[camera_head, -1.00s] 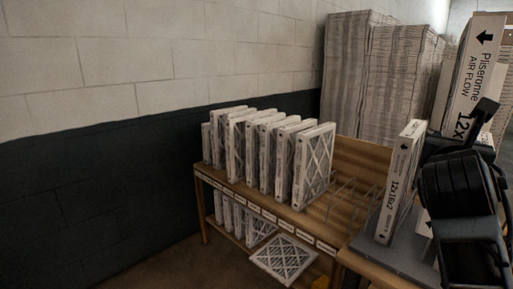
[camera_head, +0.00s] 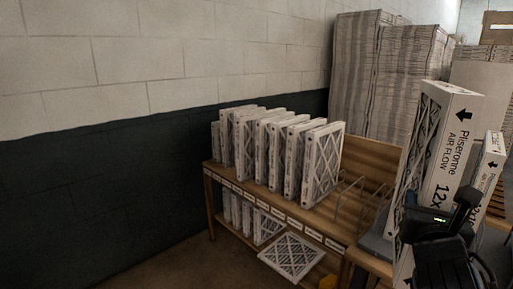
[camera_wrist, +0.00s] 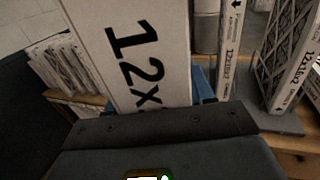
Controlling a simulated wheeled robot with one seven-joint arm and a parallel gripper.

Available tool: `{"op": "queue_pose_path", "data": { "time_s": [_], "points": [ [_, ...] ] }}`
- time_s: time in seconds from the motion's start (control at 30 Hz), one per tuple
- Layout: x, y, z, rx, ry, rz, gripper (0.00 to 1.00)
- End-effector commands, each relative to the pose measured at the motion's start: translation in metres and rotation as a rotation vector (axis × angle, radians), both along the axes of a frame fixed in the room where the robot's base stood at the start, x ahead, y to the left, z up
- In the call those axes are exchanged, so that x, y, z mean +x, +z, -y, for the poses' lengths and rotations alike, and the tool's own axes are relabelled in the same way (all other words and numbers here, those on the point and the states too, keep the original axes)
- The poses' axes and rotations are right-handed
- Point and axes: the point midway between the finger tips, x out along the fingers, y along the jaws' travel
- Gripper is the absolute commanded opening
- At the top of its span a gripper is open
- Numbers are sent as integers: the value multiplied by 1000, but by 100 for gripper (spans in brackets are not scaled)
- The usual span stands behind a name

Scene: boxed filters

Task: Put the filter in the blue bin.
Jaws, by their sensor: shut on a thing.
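A large white boxed filter (camera_head: 452,140) with a black arrow and "Pliseronne AIR FLOW 12x" on its edge stands upright at the right of the head view. My gripper (camera_head: 432,224) is shut on its lower part. In the wrist view the filter (camera_wrist: 135,45) rises from behind the dark jaws (camera_wrist: 160,126), its number in large print. A blue thing (camera_wrist: 204,86) shows partly behind the filter in the wrist view; it may be the blue bin, but most of it is hidden. No blue bin shows in the head view.
A wooden shelf (camera_head: 262,204) on the left holds a row of upright filters (camera_head: 270,150). Empty wire dividers (camera_head: 350,200) stand at its right end. Another labelled filter (camera_head: 489,165) stands behind the held one. Tall wrapped stacks (camera_head: 385,75) are at the back.

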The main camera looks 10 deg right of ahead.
Motion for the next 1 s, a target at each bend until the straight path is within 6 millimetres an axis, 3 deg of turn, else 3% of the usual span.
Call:
{"op": "queue_pose_path", "data": {
  "time_s": [0.03,0.2,0.4,0.77,1.0],
  "points": [
    [-4,-24,-11,6,37,-11,16],
    [-11,-88,-46,5,170,-11,16],
    [-16,-141,-76,3,283,-7,16],
    [-25,-215,-113,1,431,-6,16],
    [-27,-237,-125,2,476,-2,16]
  ]
}}
